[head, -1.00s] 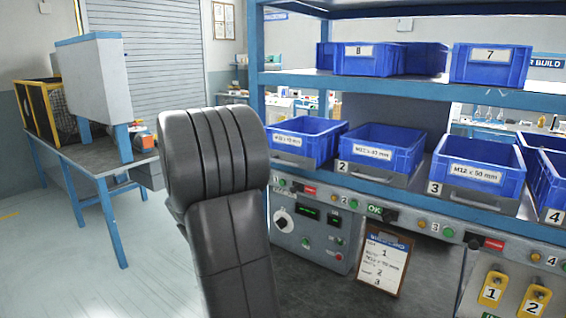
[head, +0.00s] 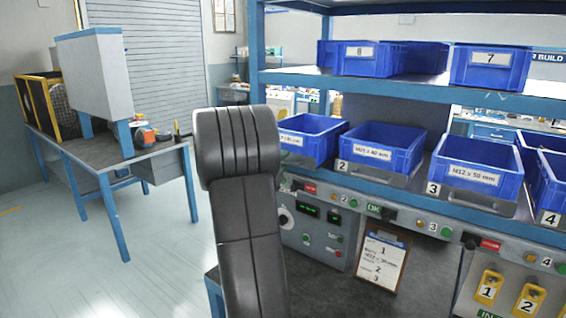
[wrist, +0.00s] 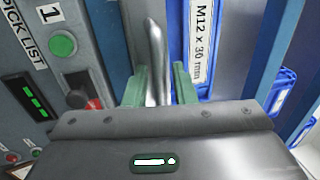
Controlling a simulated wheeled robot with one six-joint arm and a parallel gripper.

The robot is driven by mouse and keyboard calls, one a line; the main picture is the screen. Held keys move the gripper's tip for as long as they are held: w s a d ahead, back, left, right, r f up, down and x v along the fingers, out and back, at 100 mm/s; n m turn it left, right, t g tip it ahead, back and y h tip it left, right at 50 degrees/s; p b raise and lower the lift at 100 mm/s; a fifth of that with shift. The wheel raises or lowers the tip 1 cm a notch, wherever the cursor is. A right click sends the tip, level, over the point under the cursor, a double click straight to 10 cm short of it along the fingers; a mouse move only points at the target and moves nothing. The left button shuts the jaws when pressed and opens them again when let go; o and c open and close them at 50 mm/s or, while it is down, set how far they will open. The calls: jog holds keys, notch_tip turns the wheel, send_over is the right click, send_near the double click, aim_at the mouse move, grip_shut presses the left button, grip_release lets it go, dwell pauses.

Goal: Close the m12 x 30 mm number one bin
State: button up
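The number one bin (head: 318,143) is a blue open bin at the left end of the lower shelf in the head view. My arm covers its left part, and I cannot tell how far it is pulled out. In the wrist view its white label (wrist: 203,45) reads M12 x 30 mm. A grey upright handle bar (wrist: 157,50) stands left of the label. My gripper (wrist: 160,84) has its two green fingers on either side of this bar, with narrow gaps showing. In the head view my gripper is hidden behind my arm.
The number two bin (head: 385,147) and number three bin (head: 473,167) sit to the right on the same shelf. In the wrist view a green button (wrist: 62,44) and a red-and-black switch (wrist: 82,92) are close to the left of my gripper.

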aim_at(290, 159)
grip_shut()
jog(key=w+d, duration=0.1)
jog(key=w+d+b, duration=0.1)
jog(key=w, duration=0.1)
jog(key=shift+d+f, duration=0.15)
jog(key=shift+w+d, duration=0.1)
jog(key=shift+w, duration=0.05)
jog(key=shift+r, duration=0.2)
jog(key=shift+o, duration=0.7)
grip_release()
jog(key=shift+f, duration=0.1)
